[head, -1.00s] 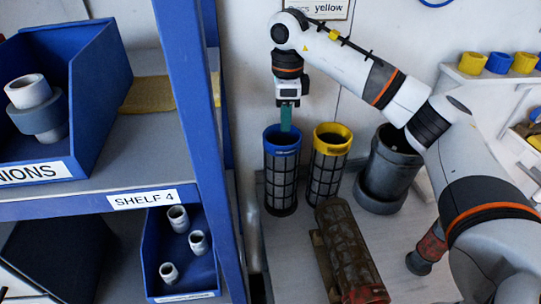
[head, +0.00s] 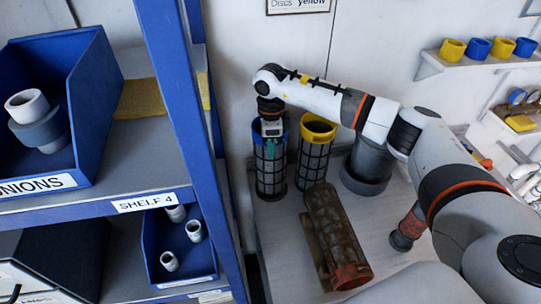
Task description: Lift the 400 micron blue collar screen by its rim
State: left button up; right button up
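The blue collar screen (head: 270,178) stands upright on the grey bench beside the blue shelf post. It is a dark mesh cylinder with a blue rim. My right gripper (head: 271,148) points down at its top, and a green finger overlaps the rim and upper mesh. The gripper hides much of the collar, so I cannot tell whether the fingers are closed on the rim. No micron marking is readable. My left gripper is not in view.
A yellow collar screen (head: 314,155) stands close on the right, with a dark grey pot (head: 368,168) beyond it. A dirty brown screen with a red end (head: 337,235) lies in front. The blue shelf post (head: 185,130) is close on the left.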

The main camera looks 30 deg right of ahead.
jog(key=shift+f, duration=0.15)
jog(key=shift+c, duration=0.3)
grip_shut()
jog(key=shift+w, duration=0.1)
dwell(1.0)
